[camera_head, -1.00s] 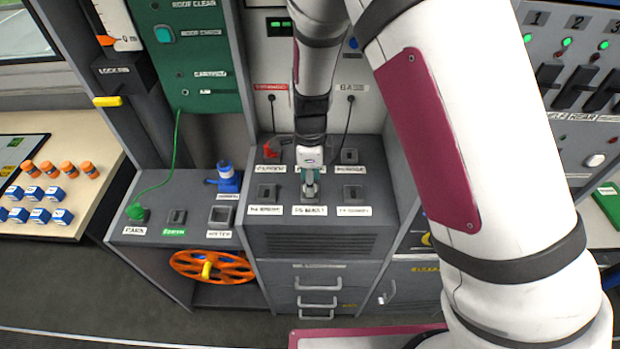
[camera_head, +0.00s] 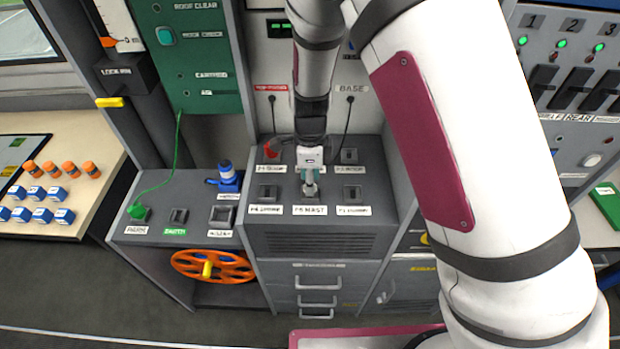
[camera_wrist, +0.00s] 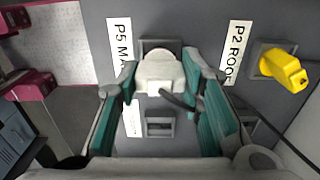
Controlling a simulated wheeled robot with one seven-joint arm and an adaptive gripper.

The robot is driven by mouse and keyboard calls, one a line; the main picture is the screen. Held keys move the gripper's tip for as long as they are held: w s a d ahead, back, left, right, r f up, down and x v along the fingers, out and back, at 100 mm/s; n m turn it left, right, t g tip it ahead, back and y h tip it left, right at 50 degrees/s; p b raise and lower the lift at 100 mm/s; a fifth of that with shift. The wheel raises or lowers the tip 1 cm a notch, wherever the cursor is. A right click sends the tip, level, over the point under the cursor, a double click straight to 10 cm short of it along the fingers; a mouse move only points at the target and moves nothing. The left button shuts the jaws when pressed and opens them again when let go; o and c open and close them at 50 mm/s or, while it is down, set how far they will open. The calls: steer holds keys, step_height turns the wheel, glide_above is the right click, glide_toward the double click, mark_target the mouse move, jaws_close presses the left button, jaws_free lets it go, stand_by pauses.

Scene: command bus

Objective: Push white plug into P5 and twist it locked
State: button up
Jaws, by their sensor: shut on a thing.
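The white plug (camera_wrist: 160,72) is between the teal fingers of my gripper (camera_wrist: 165,88), which is shut on it. A dark cable runs from it to the lower right in the wrist view. The plug is over the dark P5 socket (camera_wrist: 160,44), beside the P5 MAST label (camera_wrist: 121,52), and covers most of it. I cannot tell how deep it sits or whether it is turned. In the head view the gripper (camera_head: 311,181) points down at the plug (camera_head: 311,189), just behind the P5 label (camera_head: 309,210).
A yellow plug (camera_wrist: 283,68) stands by the P2 label (camera_wrist: 234,52). The P6 socket (camera_head: 352,193) and P4 socket (camera_head: 267,192) beside P5 look empty. A red plug (camera_head: 271,150) is at back left. An orange wheel (camera_head: 213,266) is at lower left.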

steer(key=shift+f, duration=0.85)
stand_by(0.9)
steer(key=shift+s+f+m+p, duration=0.1)
steer(key=shift+m+p, duration=0.55)
steer(key=shift+m, duration=1.35)
steer(key=shift+s+d+m, duration=0.1)
steer(key=shift+m, duration=0.5)
steer(key=shift+m+p, duration=0.55)
steer(key=shift+m, duration=0.85)
